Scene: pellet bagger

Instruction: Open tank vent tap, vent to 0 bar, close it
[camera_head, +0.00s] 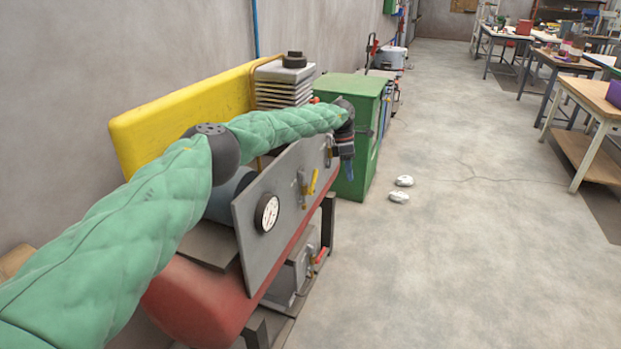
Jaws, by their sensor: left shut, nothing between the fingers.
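A red tank (196,304) lies along the wall, with an upright grey panel (252,252) above it. The panel carries a round white gauge (267,213); its needle is too small to read. Right of it is a tap with a yellow lever (313,182). Another small tap (329,156) sits near the panel's far end. A red-handled tap (320,256) sits low, below the panel. Which one is the vent tap I cannot tell. My left gripper (347,172) points down just beyond the panel's far end, shut and empty. My right gripper is out of view.
A green cabinet (357,107) stands right behind my left gripper. A yellow cover (180,112) and a stack of plates (284,82) stand by the wall. Two white lumps (401,188) lie on the floor. The floor to the right is open up to the workbenches (588,105).

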